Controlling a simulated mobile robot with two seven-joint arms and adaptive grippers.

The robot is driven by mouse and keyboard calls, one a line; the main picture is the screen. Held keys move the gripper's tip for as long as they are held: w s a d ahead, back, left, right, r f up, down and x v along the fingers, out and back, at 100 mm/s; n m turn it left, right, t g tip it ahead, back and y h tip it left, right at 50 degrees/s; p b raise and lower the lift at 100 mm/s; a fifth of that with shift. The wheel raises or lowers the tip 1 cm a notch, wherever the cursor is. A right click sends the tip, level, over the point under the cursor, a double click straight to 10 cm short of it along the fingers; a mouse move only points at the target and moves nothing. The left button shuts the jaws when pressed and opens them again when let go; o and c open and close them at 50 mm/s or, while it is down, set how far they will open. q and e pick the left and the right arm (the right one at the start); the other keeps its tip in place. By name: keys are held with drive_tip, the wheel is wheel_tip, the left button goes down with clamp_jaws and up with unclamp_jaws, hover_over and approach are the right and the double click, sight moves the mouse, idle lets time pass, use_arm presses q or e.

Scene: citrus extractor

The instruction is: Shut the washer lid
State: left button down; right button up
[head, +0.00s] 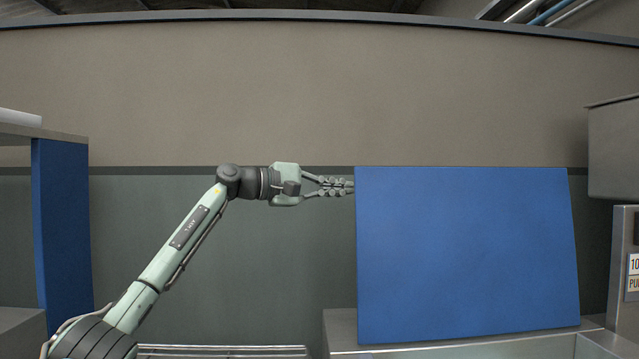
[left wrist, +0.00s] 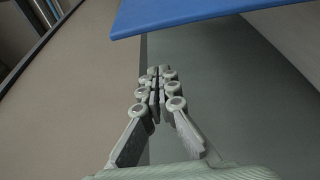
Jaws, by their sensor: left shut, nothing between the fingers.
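The washer lid is a large flat blue panel (head: 465,255) standing raised, nearly upright, on a grey metal top at the right of the head view. Its edge also shows as a blue slab (left wrist: 200,12) across the top of the left wrist view. My left gripper (head: 350,186) reaches in from the left, its fingers shut and empty, with the tips at the lid's upper left edge. In the left wrist view the closed fingers (left wrist: 157,78) point toward the lid; I cannot tell whether they touch it. My right gripper is not in view.
The grey metal machine top (head: 342,335) lies under the lid. A grey box-like unit (head: 615,150) and a labelled panel (head: 625,270) stand at the right. Another blue panel (head: 62,235) stands at the far left. The space between the left panel and the lid is open.

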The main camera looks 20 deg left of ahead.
use_arm(q)
drive_tip(key=shift+s+d+r, duration=0.1)
drive_tip(key=shift+s+d, duration=0.15)
drive_tip(key=shift+s, duration=0.35)
drive_tip(key=shift+s+d+r, duration=0.1)
drive_tip(key=shift+s+d, duration=0.15)
drive_tip(key=shift+s, duration=0.4)
drive_tip(key=shift+s+d+r, duration=0.1)
drive_tip(key=shift+s+d, duration=0.15)
drive_tip(key=shift+s, duration=0.35)
